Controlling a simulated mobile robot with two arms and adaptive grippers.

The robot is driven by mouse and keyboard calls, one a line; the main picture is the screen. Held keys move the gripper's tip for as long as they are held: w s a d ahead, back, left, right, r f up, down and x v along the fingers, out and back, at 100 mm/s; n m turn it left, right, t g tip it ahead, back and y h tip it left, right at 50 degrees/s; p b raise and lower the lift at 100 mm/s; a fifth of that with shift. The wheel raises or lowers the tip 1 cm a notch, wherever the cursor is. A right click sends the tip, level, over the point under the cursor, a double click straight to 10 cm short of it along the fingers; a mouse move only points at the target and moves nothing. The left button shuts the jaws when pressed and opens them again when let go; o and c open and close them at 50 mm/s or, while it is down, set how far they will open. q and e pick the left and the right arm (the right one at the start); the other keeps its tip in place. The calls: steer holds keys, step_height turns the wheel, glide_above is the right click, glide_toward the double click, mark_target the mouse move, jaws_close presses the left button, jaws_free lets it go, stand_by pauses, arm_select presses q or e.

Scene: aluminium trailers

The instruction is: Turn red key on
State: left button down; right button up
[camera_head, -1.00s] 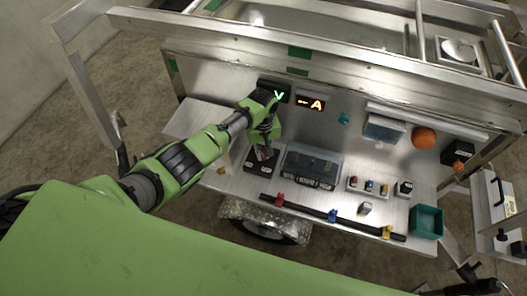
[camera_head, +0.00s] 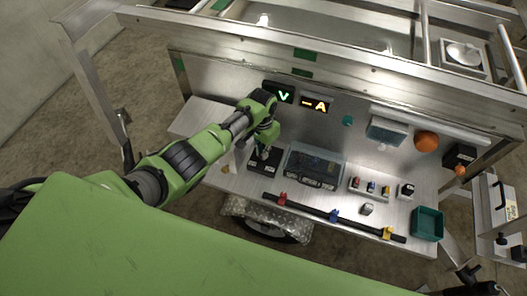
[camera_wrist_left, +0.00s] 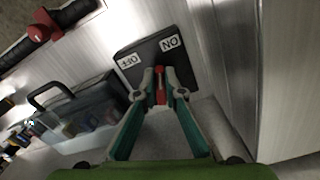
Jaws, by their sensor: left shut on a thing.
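The red key (camera_wrist_left: 160,84) stands in a black switch box with OFF and ON labels, seen in the left wrist view. The switch box (camera_wrist_left: 148,50) also shows in the head view (camera_head: 266,167), on the metal shelf under the V display. My left gripper (camera_wrist_left: 160,88) is shut on the red key, one finger on each side; in the head view it (camera_head: 262,152) is over the box and hides the key. In the wrist view the OFF label is left of the key and the ON label is to its upper right. My right gripper is not in view.
A clear-lidded case (camera_head: 313,168) stands just right of the switch box. A black bar (camera_head: 315,210) with coloured clips runs along the shelf's front. A green bin (camera_head: 427,223) and an orange ball (camera_head: 426,141) are farther right. A metal panel (camera_head: 225,70) rises behind.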

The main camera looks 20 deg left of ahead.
arm_select(q)
steer(key=m, duration=0.4)
steer(key=shift+w+a+m, duration=0.25)
steer(key=shift+a+m, duration=0.05)
steer(key=shift+m, duration=0.1)
stand_by(0.4)
steer(key=c, duration=2.1)
jaws_free()
steer(key=shift+c, duration=0.2)
step_height(320, 180, up, 12)
